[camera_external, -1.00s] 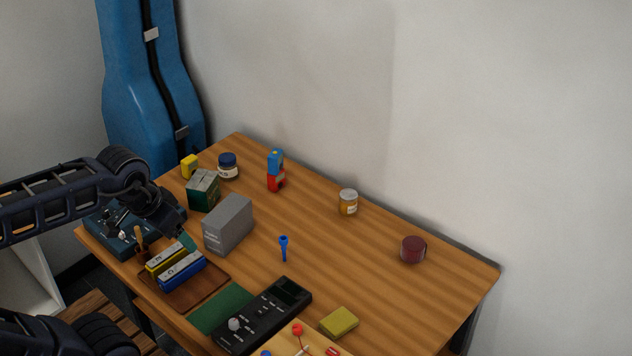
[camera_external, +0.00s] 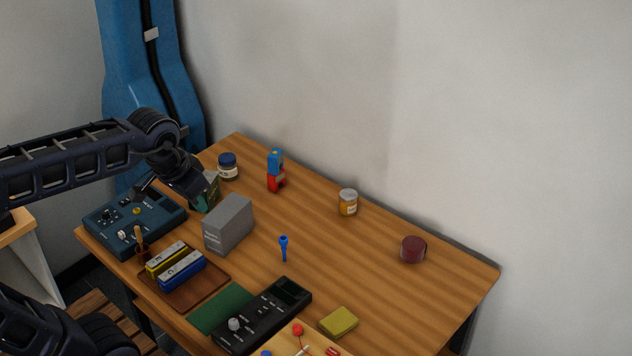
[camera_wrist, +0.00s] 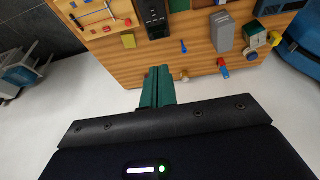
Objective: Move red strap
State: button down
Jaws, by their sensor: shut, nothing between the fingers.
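No flat or looped red strap is plain to see. A dark red round thing (camera_external: 413,249) on the right of the table may be a rolled strap; I cannot tell. In the wrist view, my fingers mostly hide that area, with only a small red edge beside them. My gripper (camera_wrist: 158,88) has green fingers, which are together and empty. In the external view, my arm's end hangs over the back left of the table, near the green box (camera_external: 207,201), far from the dark red thing.
A grey box (camera_external: 228,225), blue and yellow blocks on a brown tray (camera_external: 212,289), a black device (camera_external: 262,318) and a yellow sponge (camera_external: 339,321) stand on the table. A jar (camera_external: 348,203) is near the back edge. The wall is close behind; the right middle is clear.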

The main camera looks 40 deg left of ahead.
aim_at(375, 284)
jog(key=w+d+r+g, duration=0.1)
jog(key=w+r, duration=0.1)
jog(key=w, duration=0.7)
jog(key=w+d+r, duration=0.1)
jog(key=w+r, duration=0.1)
jog(key=w, duration=0.7)
jog(key=w+d+f+g, duration=0.1)
jog(key=w+d+f, duration=0.15)
jog(key=w, duration=0.85)
jog(key=w+d+f, duration=0.2)
jog(key=w+f, duration=0.1)
jog(key=w, duration=0.7)
jog(key=w+d+f+g, duration=0.1)
jog(key=w+d+f, duration=0.3)
jog(key=w+f, duration=0.95)
jog(key=shift+g, duration=0.6)
jog(key=w+d+f, duration=0.2)
jog(key=w+f, duration=0.2)
jog(key=f, duration=0.5)
jog(key=w+d+f, duration=0.1)
jog(key=w+f, duration=0.3)
jog(key=f, duration=0.5)
jog(key=w+d+f, duration=0.2)
jog(key=w+f, duration=0.2)
jog(key=f, duration=0.5)
jog(key=shift+w+d+f, duration=0.15)
jog(key=shift+d+f, duration=0.1)
jog(key=shift+d, duration=0.1)
jog(key=shift+s, duration=1.95)
jog(key=shift+s, duration=0.1)
